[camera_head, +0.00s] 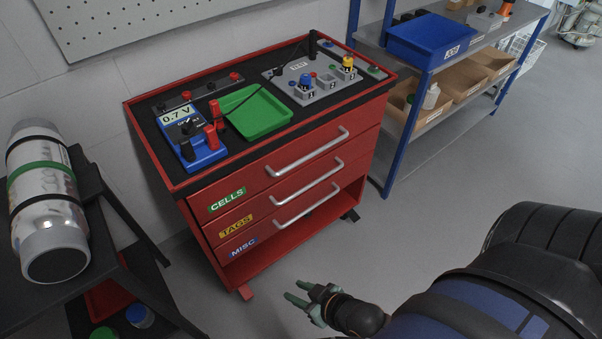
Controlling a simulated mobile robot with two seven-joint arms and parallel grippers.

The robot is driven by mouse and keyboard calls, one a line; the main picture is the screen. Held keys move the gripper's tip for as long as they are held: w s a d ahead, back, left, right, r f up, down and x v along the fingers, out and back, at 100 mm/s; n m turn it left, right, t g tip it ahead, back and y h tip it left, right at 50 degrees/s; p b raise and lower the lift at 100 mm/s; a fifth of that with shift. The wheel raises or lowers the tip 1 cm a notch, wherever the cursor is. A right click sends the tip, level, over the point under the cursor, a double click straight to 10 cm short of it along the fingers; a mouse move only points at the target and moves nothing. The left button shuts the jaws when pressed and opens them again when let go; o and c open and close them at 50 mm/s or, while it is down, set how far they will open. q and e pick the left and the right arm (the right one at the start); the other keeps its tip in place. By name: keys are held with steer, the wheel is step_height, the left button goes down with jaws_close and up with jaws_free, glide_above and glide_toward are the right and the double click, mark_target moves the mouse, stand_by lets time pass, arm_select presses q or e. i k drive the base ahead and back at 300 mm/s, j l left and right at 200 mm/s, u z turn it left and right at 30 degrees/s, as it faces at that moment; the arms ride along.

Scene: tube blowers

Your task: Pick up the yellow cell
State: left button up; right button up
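The yellow cell (348,64) stands upright in a socket at the right of the grey test panel (327,91) on top of the red cart. A blue-topped cell (305,82) stands in another socket of the panel, to its left. My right gripper (292,291) is low over the floor in front of the cart, well away from the yellow cell. Its greenish fingers are apart and nothing shows between them. My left gripper is not in view.
The red cart (298,164) has drawers labelled CELLS, TAGS and MISC. Its top also holds a green tray (252,124), a blue meter (203,149) reading 0.7 V and a black lamp-like arm. A blue shelf stands right; a black table with a metal cylinder (46,199) stands left.

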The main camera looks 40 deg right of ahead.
mark_target(347, 64)
steer(key=z, duration=1.4)
steer(key=l+u, duration=0.1)
steer(key=u, duration=0.3)
steer(key=i+l+u, duration=0.1)
steer(key=u, duration=0.35)
steer(key=l+u, duration=0.2)
steer(key=u, duration=0.2)
steer(key=l+u, duration=0.3)
steer(key=l, duration=0.15)
steer(key=l+u, duration=0.25)
steer(key=l, duration=0.2)
